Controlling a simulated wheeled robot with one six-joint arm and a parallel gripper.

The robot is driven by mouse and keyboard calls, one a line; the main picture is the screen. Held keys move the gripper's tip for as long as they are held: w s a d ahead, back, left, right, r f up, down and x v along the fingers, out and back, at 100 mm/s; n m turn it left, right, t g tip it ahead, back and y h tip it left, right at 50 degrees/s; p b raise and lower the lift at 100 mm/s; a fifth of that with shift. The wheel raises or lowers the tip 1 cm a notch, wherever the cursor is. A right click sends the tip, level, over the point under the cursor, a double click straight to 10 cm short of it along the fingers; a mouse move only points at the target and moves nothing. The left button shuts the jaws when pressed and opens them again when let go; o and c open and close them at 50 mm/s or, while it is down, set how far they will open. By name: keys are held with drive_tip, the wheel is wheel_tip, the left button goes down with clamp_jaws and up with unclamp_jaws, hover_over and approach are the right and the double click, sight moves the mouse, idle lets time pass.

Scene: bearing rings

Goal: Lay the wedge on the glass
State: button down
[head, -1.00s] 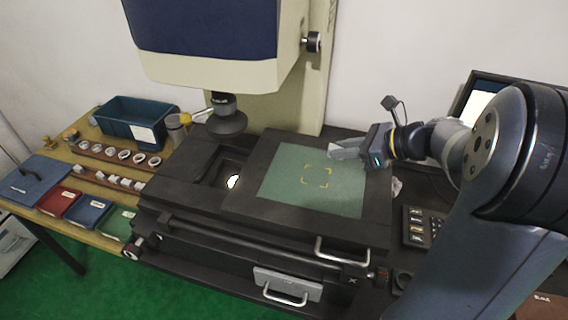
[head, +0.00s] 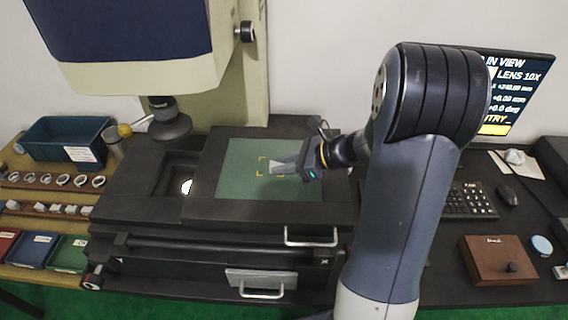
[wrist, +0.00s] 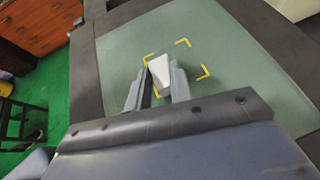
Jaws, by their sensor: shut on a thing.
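The wedge (wrist: 160,72) is a small pale grey block. In the wrist view it sits between the two grey fingers of my gripper (wrist: 158,80), which is shut on it. The glass (head: 235,185) is a flat green pane with yellow corner marks, set in a dark stage. In the head view my gripper (head: 279,166) reaches in from the right over the glass, its tips at the marks. The pane also shows in the wrist view (wrist: 118,58), with marks around the wedge. I cannot tell whether the wedge touches the glass. In the head view it is hard to tell from the fingers.
A dark lens (head: 170,125) hangs above the stage's left part. A blue bin (head: 65,137), rings (head: 62,180) and small blocks stand at the left. A keyboard (head: 468,201) and a brown box (head: 498,258) lie at the right. The glass around my gripper looks clear.

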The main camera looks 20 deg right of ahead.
drive_tip(key=shift+f, duration=0.1)
drive_tip(key=c, duration=1.3)
unclamp_jaws()
drive_tip(key=shift+o, duration=0.2)
drive_tip(key=shift+d+r, duration=0.1)
drive_tip(key=shift+r, duration=0.15)
drive_tip(key=v, duration=1.1)
drive_tip(key=shift+s+d+r, duration=0.15)
drive_tip(key=shift+s+d, duration=0.1)
drive_tip(key=shift+d, duration=0.05)
drive_tip(key=shift+a, duration=0.1)
